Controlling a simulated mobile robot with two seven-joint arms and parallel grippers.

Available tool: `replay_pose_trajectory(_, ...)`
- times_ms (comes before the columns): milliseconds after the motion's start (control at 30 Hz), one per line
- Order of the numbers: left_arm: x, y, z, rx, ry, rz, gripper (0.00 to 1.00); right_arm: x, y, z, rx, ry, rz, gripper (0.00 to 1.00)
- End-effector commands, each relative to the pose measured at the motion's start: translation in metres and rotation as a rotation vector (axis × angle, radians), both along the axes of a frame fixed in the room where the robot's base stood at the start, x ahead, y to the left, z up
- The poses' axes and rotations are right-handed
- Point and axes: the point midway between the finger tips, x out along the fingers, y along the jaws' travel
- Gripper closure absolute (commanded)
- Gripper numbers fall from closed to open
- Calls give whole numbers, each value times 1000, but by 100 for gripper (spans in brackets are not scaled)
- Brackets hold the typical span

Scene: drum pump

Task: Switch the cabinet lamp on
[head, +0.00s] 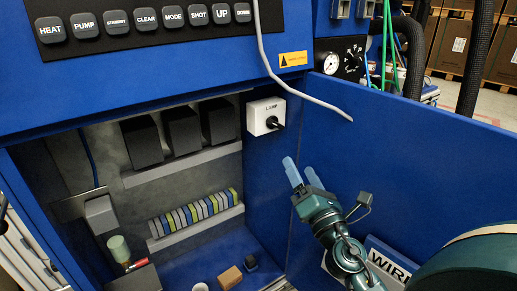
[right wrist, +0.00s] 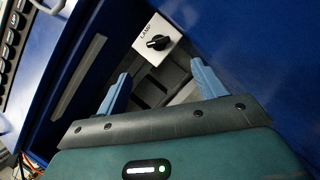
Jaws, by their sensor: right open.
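The cabinet lamp switch is a white box labelled LAMP (head: 262,112) with a black rotary knob (head: 273,122), fixed high on the cabinet's right inner wall. In the right wrist view the switch box (right wrist: 149,30) and its knob (right wrist: 158,42) show ahead, beyond the fingertips. My right gripper (head: 301,172) has pale blue fingers and is below and to the right of the switch, apart from it. In the right wrist view its two fingers stand apart with nothing between them (right wrist: 161,82). My left gripper is not in view.
The open blue cabinet door (head: 430,150) stands right of my right gripper. A grey cable (head: 310,98) hangs across near the switch. Inside are black modules (head: 181,133), a terminal strip (head: 195,212) and small items on the floor, including a brown block (head: 230,277). A button panel (head: 145,18) is above.

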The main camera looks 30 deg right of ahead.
Motion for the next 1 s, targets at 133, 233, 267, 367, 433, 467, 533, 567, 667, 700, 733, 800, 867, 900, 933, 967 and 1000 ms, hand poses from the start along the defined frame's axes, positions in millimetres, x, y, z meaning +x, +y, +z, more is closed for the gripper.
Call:
replay_pose_trajectory(133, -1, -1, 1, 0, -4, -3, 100, 6, 0, 2, -49, -2, -2, 31)
replay_pose_trajectory(233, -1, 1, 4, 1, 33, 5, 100, 18, -2, 9, -48, -4, -2, 31)
replay_pose_trajectory(267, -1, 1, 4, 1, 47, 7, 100, 23, -3, 11, -48, -4, -2, 31)
replay_pose_trajectory(367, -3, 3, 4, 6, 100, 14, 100, 42, -6, 18, -47, -4, -3, 31)
replay_pose_trajectory(433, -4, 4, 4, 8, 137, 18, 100, 56, -8, 23, -46, -4, -1, 31)
replay_pose_trajectory(467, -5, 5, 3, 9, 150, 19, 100, 63, -9, 24, -45, -4, -1, 31)
replay_pose_trajectory(533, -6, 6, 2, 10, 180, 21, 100, 76, -12, 29, -45, -4, -2, 31)
replay_pose_trajectory(567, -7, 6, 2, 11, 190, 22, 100, 82, -13, 30, -45, -4, -2, 31)
replay_pose_trajectory(667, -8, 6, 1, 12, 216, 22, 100, 99, -15, 35, -44, -3, -2, 31)
replay_pose_trajectory(700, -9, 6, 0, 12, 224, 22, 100, 104, -16, 36, -44, -3, -2, 31)
replay_pose_trajectory(733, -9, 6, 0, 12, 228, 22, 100, 108, -17, 36, -42, -3, -3, 31)
replay_pose_trajectory(800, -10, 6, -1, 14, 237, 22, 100, 115, -18, 38, -43, -3, -2, 31)
replay_pose_trajectory(867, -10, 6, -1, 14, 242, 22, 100, 120, -18, 39, -42, -1, -1, 31)
replay_pose_trajectory(900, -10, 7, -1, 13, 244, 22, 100, 122, -18, 40, -42, -2, -2, 31)
replay_pose_trajectory(933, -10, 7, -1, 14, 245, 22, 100, 123, -19, 40, -42, -2, -2, 31)
replay_pose_trajectory(967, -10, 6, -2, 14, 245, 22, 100, 124, -19, 40, -42, -1, -1, 31)
replay_pose_trajectory(1000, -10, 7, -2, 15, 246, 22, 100, 124, -19, 40, -42, -1, -1, 31)
